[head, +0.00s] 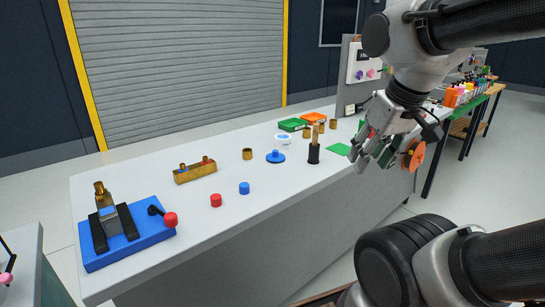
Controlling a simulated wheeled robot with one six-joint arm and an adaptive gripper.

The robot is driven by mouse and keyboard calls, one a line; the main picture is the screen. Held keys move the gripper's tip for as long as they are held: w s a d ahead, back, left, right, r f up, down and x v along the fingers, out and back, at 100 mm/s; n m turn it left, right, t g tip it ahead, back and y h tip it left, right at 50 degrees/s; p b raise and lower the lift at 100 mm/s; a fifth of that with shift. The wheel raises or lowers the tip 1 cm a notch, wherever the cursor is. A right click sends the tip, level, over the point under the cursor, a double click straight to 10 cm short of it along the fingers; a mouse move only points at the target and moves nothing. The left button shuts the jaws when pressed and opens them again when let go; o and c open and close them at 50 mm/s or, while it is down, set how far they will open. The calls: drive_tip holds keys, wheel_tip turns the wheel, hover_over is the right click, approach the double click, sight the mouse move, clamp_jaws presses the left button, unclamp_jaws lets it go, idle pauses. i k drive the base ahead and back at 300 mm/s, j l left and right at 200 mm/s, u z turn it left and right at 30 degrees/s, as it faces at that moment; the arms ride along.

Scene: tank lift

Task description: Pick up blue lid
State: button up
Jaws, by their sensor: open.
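A round blue lid with a raised knob (275,156) lies on the white table, left of the black cup. My gripper (370,154) is at the right, above the table's right edge. It is open, points down and to the left, and is apart from the lid. Nothing shows between its fingers. A small blue cylinder (244,188) and a red one (216,200) stand nearer the table's front.
A black cup with sticks (314,152) and a white round container (283,139) stand near the lid. A brass block (195,171) and a blue fixture (127,237) are at the left. The table's middle front is clear.

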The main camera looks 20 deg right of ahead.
sight(275, 156)
drive_tip(key=i+l, duration=0.2)
drive_tip(key=l, duration=0.2)
drive_tip(key=i+l, duration=0.15)
drive_tip(key=l, duration=0.2)
drive_tip(key=i+l, duration=0.2)
drive_tip(key=l, duration=0.2)
drive_tip(key=i+l+u, duration=0.1)
drive_tip(key=l+u, duration=0.15)
drive_tip(key=u, duration=0.15)
drive_tip(key=l+u, duration=0.25)
drive_tip(key=u, duration=0.15)
drive_tip(key=l+u, duration=0.25)
drive_tip(key=u, duration=0.15)
drive_tip(key=i, duration=0.05)
